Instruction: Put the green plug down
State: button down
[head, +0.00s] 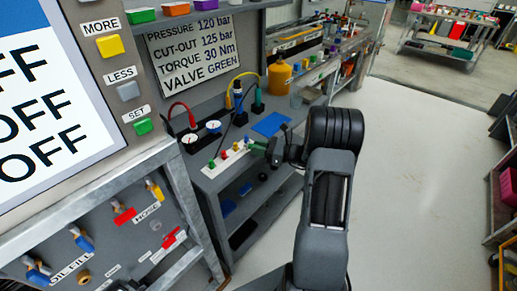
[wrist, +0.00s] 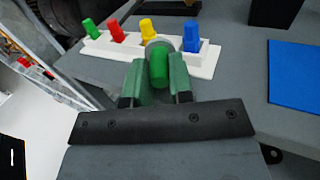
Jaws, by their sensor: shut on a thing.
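My gripper (wrist: 157,84) is shut on a green plug (wrist: 159,65), which sits between its two green fingers. In the head view my gripper (head: 268,147) is at the right end of a white rack (head: 209,172). The white rack (wrist: 208,62) also shows in the wrist view, just beyond the held plug. It bears another green plug (wrist: 91,28), a red plug (wrist: 117,31), a yellow plug (wrist: 148,28) and a blue plug (wrist: 191,36). A grey round piece (wrist: 161,44) shows behind the held plug. I cannot tell whether the held plug touches the rack.
A blue mat (head: 271,124) lies on the grey bench beyond my gripper; it is at the right in the wrist view (wrist: 296,75). Two gauges (head: 190,138) and several cables stand behind the rack. The floor (head: 410,190) to the right is clear.

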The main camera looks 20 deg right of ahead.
jog(key=shift+f, duration=0.15)
jog(key=shift+f, duration=0.15)
jog(key=c, duration=1)
grip_release()
